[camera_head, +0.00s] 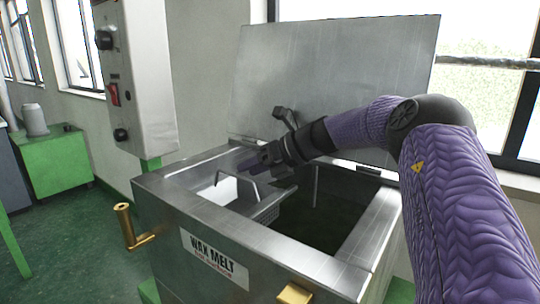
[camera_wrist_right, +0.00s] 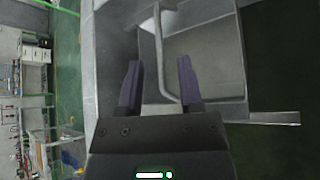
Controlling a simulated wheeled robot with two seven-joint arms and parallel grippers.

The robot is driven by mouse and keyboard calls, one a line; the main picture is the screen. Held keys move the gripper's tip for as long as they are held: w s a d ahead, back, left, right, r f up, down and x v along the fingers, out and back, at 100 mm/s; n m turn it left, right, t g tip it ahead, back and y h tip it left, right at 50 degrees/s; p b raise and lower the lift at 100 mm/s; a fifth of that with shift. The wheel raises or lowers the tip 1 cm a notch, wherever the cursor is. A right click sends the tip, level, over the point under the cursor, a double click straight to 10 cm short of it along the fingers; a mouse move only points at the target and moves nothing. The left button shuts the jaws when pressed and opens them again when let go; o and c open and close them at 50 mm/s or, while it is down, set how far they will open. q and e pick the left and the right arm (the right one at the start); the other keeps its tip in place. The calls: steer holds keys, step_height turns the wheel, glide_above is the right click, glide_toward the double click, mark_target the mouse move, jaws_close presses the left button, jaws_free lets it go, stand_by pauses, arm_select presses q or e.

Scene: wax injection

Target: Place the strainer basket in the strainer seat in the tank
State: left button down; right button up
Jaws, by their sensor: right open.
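The metal wax melt tank (camera_head: 165,200) stands open in the head view. The grey strainer basket (camera_head: 268,207), with a thin wire handle, shows at the tank's left opening. My right gripper (camera_head: 248,164) is above this side, partly hiding it. In the right wrist view, the basket (camera_wrist_right: 205,60) lies beyond the gripper (camera_wrist_right: 160,66). Its two dark fingers are apart, and the handle (camera_wrist_right: 159,50) shows between them; I cannot tell whether it is within their reach. The strainer seat cannot be made out clearly. My left gripper is not in view.
The raised lid (camera_head: 320,70) stands behind the tank. A control box (camera_head: 140,80) is at the left, and a brass crank handle (camera_head: 128,225) sticks out from the tank's left side. The tank's dark right part (camera_head: 315,220) looks free of objects.

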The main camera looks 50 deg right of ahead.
arm_select(q)
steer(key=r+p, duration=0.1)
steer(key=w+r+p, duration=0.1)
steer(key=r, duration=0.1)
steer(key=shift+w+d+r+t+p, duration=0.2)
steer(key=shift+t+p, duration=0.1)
steer(key=shift+p, duration=0.1)
arm_select(e)
steer(key=v, duration=0.9)
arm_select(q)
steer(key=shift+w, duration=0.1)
